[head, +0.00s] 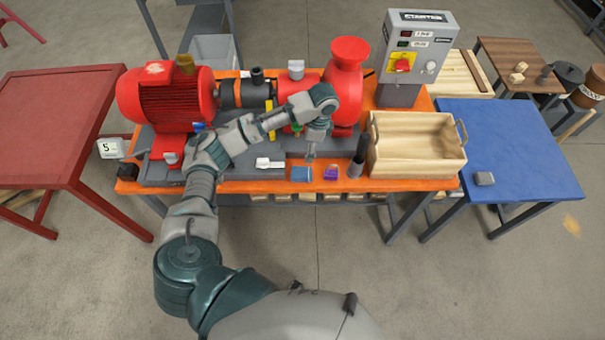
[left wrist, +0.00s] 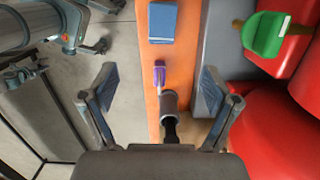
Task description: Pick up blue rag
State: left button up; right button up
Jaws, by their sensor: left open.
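The blue rag (head: 301,174) is a flat blue square near the front edge of the orange bench (head: 232,187). In the left wrist view the rag (left wrist: 163,22) lies at the top centre, beyond my fingertips. My left gripper (head: 311,150) hangs over the front of the bench, close to the rag in the head view and apart from it. In the left wrist view its two fingers (left wrist: 158,70) are spread wide with nothing held between them. My right gripper is in neither view.
A purple item (head: 331,173) and a dark upright cylinder (head: 357,160) stand right of the rag. A wooden crate (head: 416,147) is further right. The red motor (head: 168,97) and pump (head: 345,80) fill the bench behind. A white item (head: 268,163) lies left.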

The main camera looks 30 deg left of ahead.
pick_arm(q)
send_over(303, 172)
notch_tip(303, 172, down, 11)
jog(key=shift+d+f, duration=0.1)
jog(key=shift+f, duration=0.05)
jog(key=shift+a+f+p, duration=0.15)
jog(key=shift+f+p, duration=0.05)
jog(key=shift+f, duration=1.2)
jog(key=shift+a+f+p, duration=0.1)
jog(key=shift+f+p, duration=0.05)
jog(key=shift+f, duration=1.25)
jog(key=shift+f+p, duration=0.2)
jog(key=shift+p, duration=0.1)
jog(key=shift+s, duration=0.1)
jog(key=c, duration=1.2)
